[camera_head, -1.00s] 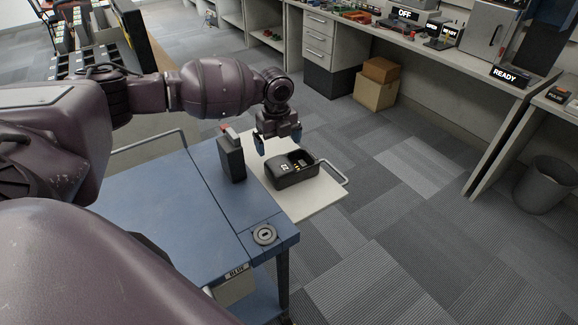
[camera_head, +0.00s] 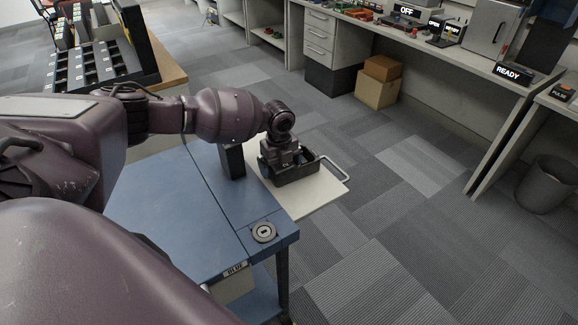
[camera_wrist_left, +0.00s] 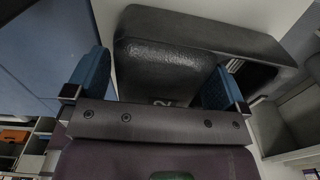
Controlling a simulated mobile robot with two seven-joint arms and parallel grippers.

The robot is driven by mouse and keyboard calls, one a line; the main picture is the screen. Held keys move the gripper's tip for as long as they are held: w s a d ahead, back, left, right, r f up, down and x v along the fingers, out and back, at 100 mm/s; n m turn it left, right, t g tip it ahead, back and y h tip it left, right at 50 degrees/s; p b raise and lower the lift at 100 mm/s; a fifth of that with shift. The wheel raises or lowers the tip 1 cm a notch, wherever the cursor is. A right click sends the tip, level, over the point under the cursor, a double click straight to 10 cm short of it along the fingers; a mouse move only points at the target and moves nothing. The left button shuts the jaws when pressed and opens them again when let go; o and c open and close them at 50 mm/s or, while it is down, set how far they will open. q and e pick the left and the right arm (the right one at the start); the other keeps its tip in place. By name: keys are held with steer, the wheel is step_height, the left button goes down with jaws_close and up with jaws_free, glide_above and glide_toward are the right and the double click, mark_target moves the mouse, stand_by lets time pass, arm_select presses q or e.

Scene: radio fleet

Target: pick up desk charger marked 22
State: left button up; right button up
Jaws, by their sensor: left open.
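The black desk charger (camera_head: 297,174) lies on the pale side shelf of the blue cart. It also fills the middle of the left wrist view (camera_wrist_left: 165,68), where part of its white mark shows as a sideways 2; the rest of the mark is hidden. My left gripper (camera_head: 283,165) is down over the charger's near-left end. In the left wrist view its blue fingers are apart on either side of the charger body, and the gripper (camera_wrist_left: 155,88) is open. I cannot tell whether the fingers touch the charger. My right gripper is not in view.
A black upright block (camera_head: 231,163) stands on the blue cart top (camera_head: 165,205), close left of my gripper. The pale shelf (camera_head: 318,193) has bare room in front of the charger and a metal rail at its far right.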

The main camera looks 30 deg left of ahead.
arm_select(q)
steer(key=shift+c, duration=0.3)
steer(key=c, duration=0.9)
steer(key=shift+r, duration=0.15)
